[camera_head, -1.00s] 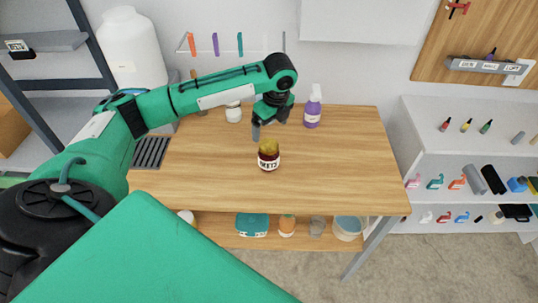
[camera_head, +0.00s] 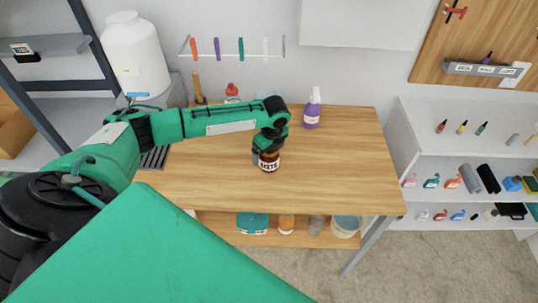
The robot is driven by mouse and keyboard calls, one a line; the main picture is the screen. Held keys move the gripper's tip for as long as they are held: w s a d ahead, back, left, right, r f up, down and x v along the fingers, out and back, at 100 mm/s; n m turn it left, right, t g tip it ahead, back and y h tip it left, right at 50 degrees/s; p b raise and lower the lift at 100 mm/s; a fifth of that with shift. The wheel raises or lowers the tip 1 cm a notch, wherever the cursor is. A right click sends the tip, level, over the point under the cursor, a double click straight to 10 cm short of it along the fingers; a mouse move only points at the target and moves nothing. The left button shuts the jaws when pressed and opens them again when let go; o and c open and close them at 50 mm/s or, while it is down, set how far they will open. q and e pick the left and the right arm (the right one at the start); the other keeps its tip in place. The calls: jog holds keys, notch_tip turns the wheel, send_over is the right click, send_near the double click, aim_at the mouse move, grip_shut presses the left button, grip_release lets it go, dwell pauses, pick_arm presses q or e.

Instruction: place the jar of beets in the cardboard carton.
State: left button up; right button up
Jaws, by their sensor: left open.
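The jar of beets (camera_head: 269,166), dark red with a white label, stands upright on the wooden workbench (camera_head: 330,170). My left gripper (camera_head: 267,154) is open and right at the jar's top, coming down from above and behind. The wrist hides the jar's upper part, and I cannot tell whether the fingers touch it. My right gripper is not in view. I see no carton on the bench. A brown box at the left edge (camera_head: 12,130) is cut off by the frame, and I cannot tell whether it is the cardboard carton.
A purple spray bottle (camera_head: 312,110) stands at the back of the bench. A red-topped item (camera_head: 232,92) and a wooden-handled tool (camera_head: 198,88) are behind my arm. A lower shelf holds a teal box (camera_head: 252,223) and a tub (camera_head: 345,226). The bench's right half is clear.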

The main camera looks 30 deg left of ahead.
pick_arm(q)
jog(key=c, duration=1.6)
jog(key=shift+r, duration=0.1)
